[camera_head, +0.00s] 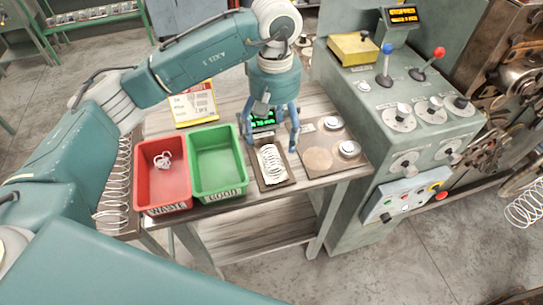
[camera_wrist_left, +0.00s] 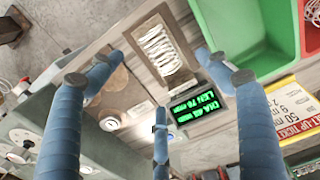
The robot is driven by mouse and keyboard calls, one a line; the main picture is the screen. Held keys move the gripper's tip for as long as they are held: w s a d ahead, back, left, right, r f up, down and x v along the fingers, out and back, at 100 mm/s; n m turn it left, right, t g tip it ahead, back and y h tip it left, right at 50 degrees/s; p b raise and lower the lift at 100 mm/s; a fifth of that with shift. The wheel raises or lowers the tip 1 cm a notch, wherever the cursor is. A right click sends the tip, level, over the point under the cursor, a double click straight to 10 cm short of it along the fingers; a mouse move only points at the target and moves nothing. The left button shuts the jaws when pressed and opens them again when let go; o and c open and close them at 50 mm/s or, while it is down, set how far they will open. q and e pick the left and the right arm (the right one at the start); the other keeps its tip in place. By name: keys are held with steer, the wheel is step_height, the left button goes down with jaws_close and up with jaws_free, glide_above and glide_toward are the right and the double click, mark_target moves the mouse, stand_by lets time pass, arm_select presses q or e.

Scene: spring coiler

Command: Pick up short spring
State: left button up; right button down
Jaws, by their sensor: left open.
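A white coiled spring (camera_head: 271,162) lies on a small brown-framed tray on the bench, right of the green bin; I cannot tell whether it is the short one. It also shows in the left wrist view (camera_wrist_left: 158,48). My left gripper (camera_head: 272,138) points down just behind the spring, above the green-lit display (camera_head: 262,118). Its fingers are spread and empty in the left wrist view (camera_wrist_left: 158,92), with the spring beyond them. Another small white coil (camera_head: 163,160) lies in the red WASTE bin (camera_head: 168,192). My right gripper is not in view.
The green GOOD bin (camera_head: 220,182) stands close left of the tray. A plate with round discs (camera_head: 319,158) lies to its right. The control cabinet (camera_head: 365,120) with levers and knobs bounds the right side.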

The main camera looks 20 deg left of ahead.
mark_target(275, 155)
arm_select(q)
step_height(275, 155, down, 3)
steer(key=shift+f+p, duration=0.15)
steer(key=shift+p, duration=0.25)
steer(key=f+p, duration=0.2)
steer(key=f, duration=0.1)
steer(key=f+p, duration=0.1)
steer(key=shift+s+d+f, duration=0.2)
steer(key=shift+d+f, duration=0.15)
steer(key=shift+f, duration=0.35)
steer(key=shift+w, duration=0.1)
steer(key=c, duration=1.2)
